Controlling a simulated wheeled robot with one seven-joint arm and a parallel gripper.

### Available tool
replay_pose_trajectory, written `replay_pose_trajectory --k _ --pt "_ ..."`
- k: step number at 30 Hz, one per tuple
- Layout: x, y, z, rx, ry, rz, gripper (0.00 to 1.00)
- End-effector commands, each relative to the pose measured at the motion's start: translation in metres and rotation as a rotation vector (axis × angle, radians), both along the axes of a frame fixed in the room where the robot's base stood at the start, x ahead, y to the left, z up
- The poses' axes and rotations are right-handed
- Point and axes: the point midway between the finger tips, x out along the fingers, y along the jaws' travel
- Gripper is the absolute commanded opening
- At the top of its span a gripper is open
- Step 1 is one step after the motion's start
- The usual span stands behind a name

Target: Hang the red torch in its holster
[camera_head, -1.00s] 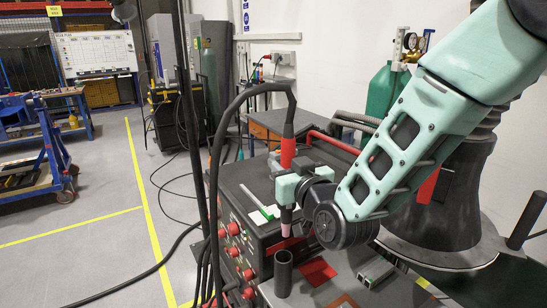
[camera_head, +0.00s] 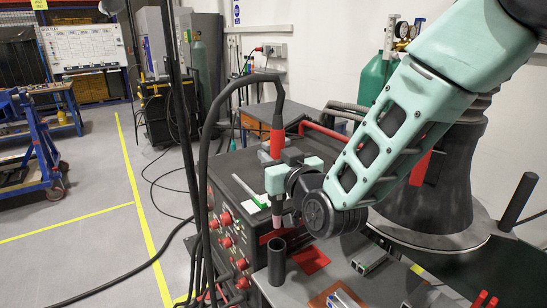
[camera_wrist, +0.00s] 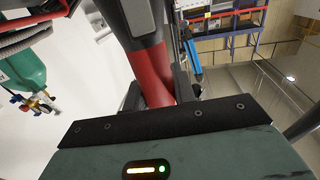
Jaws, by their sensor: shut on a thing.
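The red torch (camera_head: 277,138) has a red handle, a black cable arching from its top and a pink nozzle at its lower end. My gripper (camera_head: 278,172) is shut on it and holds it upright. In the wrist view the torch's red and black body (camera_wrist: 149,70) stands between the fingers (camera_wrist: 160,92). A dark open-topped tube (camera_head: 276,262), which looks like the holster, stands upright below the torch on the bench. The nozzle hangs just above the tube's mouth, apart from it as far as I can see.
A black welding machine with red knobs (camera_head: 232,240) stands left of the tube. A red plate (camera_head: 311,260) and metal blocks (camera_head: 369,258) lie on the bench to the right. Dark cables (camera_head: 203,180) hang in front at the left. A green gas cylinder (camera_head: 376,85) stands behind.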

Motion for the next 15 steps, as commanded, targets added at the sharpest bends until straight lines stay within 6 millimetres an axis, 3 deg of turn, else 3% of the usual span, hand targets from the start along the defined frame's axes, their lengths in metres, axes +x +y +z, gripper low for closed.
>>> replay_pose_trajectory --k 15 --pt "0.0 0.0 -0.04 0.002 -0.004 0.0 0.04"
